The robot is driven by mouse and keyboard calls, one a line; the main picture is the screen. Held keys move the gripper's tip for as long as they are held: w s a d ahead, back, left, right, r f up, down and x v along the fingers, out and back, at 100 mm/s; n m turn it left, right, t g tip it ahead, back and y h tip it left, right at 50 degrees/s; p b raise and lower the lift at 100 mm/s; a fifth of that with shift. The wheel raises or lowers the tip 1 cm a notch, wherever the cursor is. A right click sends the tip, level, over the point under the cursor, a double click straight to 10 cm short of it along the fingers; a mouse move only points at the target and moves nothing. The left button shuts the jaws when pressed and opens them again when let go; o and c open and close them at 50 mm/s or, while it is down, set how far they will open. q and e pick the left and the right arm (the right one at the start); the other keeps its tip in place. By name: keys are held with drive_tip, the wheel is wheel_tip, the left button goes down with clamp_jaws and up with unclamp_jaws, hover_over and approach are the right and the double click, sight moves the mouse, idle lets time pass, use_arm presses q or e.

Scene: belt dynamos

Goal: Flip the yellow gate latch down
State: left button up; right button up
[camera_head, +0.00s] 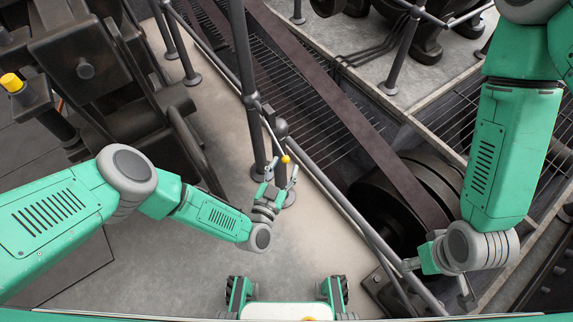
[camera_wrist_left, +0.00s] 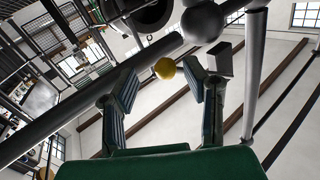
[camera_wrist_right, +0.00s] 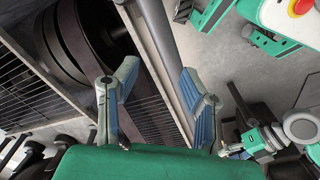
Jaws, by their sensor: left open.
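The yellow gate latch shows as a small yellow ball (camera_head: 285,158) at the end of a thin bar, beside a dark post of the railing. It also shows in the left wrist view (camera_wrist_left: 165,68), in the gap between the fingertips. My left gripper (camera_head: 278,174) is open, just below the ball in the head view, with a finger on either side. I cannot tell whether it touches the ball. My right gripper (camera_wrist_right: 158,75) is open, and a grey rail (camera_wrist_right: 170,50) runs past the gap between its fingers. I cannot tell whether they touch the rail.
Dark railings (camera_head: 330,192) run diagonally across the middle. Beyond them a brown belt (camera_head: 350,120) leads to a large dark wheel (camera_head: 385,205). Heavy dark machinery (camera_head: 90,65) stands at the left. Light floor (camera_head: 185,275) is clear below my left arm.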

drive_tip(key=shift+a, duration=0.6)
drive_tip(key=shift+a+r, duration=0.1)
drive_tip(key=shift+a, duration=0.1)
use_arm(q)
drive_tip(key=shift+w+a, duration=0.15)
drive_tip(key=shift+w, duration=0.5)
use_arm(e)
drive_tip(key=shift+d, duration=0.15)
use_arm(q)
drive_tip(key=shift+d, duration=0.2)
drive_tip(key=c, duration=0.3)
use_arm(e)
drive_tip(key=shift+d, duration=0.25)
use_arm(q)
drive_tip(key=shift+d, duration=0.2)
clamp_jaws()
use_arm(e)
drive_tip(key=shift+d+f, duration=0.2)
drive_tip(key=shift+d, duration=0.05)
drive_tip(key=shift+a+f+b, duration=0.2)
drive_tip(key=shift+b, duration=0.1)
drive_tip(key=shift+a+f+b, duration=0.1)
drive_tip(key=shift+f+b, duration=0.55)
use_arm(q)
drive_tip(key=shift+w+a+f+m, duration=0.35)
drive_tip(key=shift+a+f+m, duration=0.05)
drive_tip(key=shift+a+f, duration=0.15)
